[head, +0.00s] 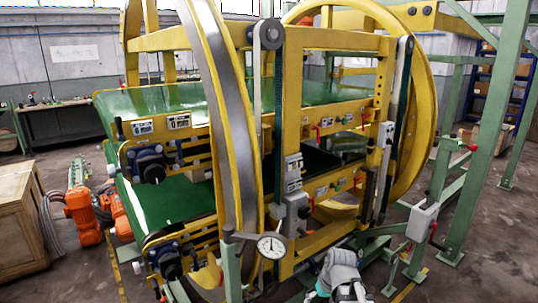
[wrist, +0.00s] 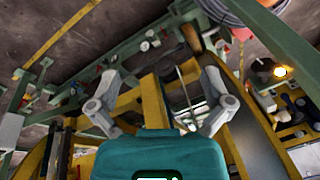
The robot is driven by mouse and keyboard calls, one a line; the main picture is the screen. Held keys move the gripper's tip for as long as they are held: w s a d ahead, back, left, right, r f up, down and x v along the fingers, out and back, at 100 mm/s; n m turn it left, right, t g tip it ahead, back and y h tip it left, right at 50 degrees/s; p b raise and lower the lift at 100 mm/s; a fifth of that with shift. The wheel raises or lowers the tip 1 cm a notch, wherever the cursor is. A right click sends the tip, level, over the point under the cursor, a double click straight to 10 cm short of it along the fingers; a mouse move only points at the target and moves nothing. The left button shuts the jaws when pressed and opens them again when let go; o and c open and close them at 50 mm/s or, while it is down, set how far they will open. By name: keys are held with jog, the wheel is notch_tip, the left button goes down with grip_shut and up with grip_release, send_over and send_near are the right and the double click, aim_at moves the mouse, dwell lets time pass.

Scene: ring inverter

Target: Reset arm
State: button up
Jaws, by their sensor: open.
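My gripper (wrist: 160,100) shows in the wrist view with its two grey fingers spread wide apart and nothing between them. Its teal body fills the bottom middle of that view. In the head view a grey and white part of my arm (head: 342,272) stands at the bottom, right of the round gauge, in front of the yellow machine. The fingertips cannot be made out there. The ring inverter (head: 335,40) is a large yellow frame with big rings and green conveyor belts (head: 180,205). In the wrist view its yellow frame (wrist: 153,100) lies beyond the fingers, tilted.
A round dial gauge (head: 271,245) is close to my arm on its left. A green post (head: 490,130) and a grey box (head: 422,220) on a green frame stand to the right. A wooden crate (head: 22,225) and orange motors (head: 82,215) are at the left. Some floor at the lower right is clear.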

jog(key=s+d+m+g+h, duration=0.1)
jog(key=s+h, duration=0.1)
jog(key=s, duration=0.4)
jog(key=shift+s+f+m, duration=0.25)
jog(key=shift+s+m, duration=0.1)
jog(key=shift+m, duration=0.05)
jog(key=shift+d, duration=0.1)
dwell(2.6)
